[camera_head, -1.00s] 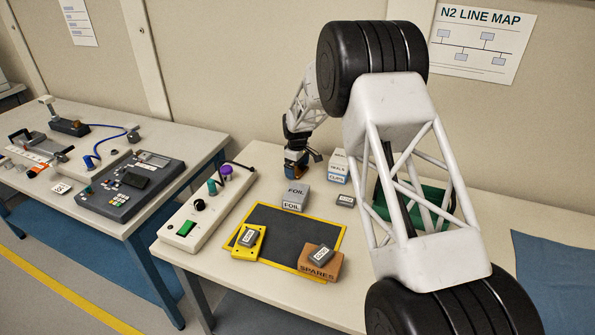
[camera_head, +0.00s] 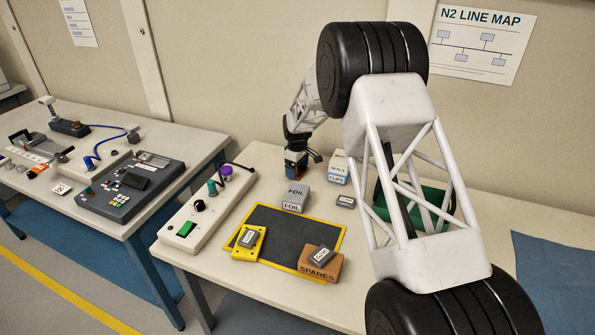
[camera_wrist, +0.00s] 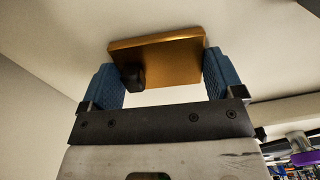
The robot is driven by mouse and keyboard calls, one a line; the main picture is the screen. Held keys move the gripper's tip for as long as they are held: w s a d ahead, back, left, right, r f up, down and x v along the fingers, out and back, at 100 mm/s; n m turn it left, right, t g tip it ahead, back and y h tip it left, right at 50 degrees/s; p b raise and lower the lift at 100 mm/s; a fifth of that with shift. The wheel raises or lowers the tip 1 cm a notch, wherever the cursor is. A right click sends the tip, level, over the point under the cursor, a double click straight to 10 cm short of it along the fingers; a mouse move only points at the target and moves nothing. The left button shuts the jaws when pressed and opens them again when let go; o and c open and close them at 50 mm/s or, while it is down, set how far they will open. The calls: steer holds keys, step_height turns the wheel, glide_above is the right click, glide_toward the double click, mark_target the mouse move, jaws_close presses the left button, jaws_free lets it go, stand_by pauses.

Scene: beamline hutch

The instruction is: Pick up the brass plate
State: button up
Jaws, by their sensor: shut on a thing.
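The brass plate (camera_wrist: 172,60) shows in the wrist view as a flat gold-brown slab between the two blue finger pads of my gripper (camera_wrist: 164,80). A small black knob-like piece (camera_wrist: 132,77) sits against its face. The pads press on its left and right ends, so my gripper is shut on it. In the head view my gripper (camera_head: 297,163) is at the back of the bench, left of the white labelled boxes. I cannot make out the plate clearly there.
The grey FOIL box (camera_head: 296,195) stands in front of my gripper, with the white box stack (camera_head: 338,170) to its right. A control box with knobs (camera_head: 205,210) lies to the left. A yellow-edged dark mat (camera_head: 285,230) holds the SPARES box (camera_head: 318,265).

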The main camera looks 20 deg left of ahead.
mark_target(297, 170)
steer(key=shift+r, duration=0.15)
step_height(297, 170, up, 10)
stand_by(0.7)
